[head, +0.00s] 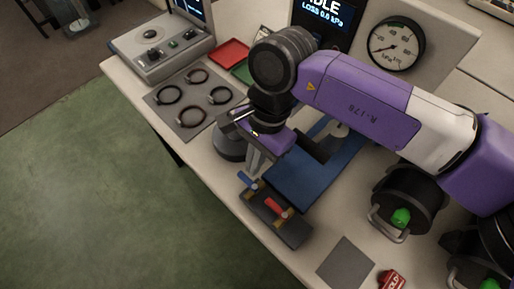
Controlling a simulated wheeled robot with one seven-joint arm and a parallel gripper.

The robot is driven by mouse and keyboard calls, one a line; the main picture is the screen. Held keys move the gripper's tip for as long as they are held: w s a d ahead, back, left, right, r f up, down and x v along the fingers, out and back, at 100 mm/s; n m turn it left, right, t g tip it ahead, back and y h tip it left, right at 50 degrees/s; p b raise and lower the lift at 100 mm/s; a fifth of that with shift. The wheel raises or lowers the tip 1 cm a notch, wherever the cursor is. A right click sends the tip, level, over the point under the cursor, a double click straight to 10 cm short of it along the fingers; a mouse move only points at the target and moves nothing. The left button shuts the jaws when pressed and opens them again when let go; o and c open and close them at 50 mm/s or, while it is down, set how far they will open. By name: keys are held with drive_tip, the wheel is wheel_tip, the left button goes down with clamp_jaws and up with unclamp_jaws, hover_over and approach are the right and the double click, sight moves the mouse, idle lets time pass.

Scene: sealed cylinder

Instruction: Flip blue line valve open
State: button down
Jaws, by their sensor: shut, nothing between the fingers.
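The valve block (267,222) is a dark bar near the table's front edge. It carries a blue lever (247,181) at its far left end and a red lever (274,206) nearer its middle. My gripper (252,172) hangs from the purple arm with its pale fingers pointing down, shut and empty. The fingertips are right by the blue lever; I cannot tell whether they touch it. The blue lever's pivot is small and its exact angle is hard to read.
A blue plate (300,190) lies right of the gripper, partly under my arm. A dark round base (230,147) stands just left. A mat with several rings (187,118), a red tray (230,53) and a gauge (396,43) are behind. A black canister (385,210) stands right.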

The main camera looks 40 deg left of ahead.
drive_tip(key=shift+f, duration=0.25)
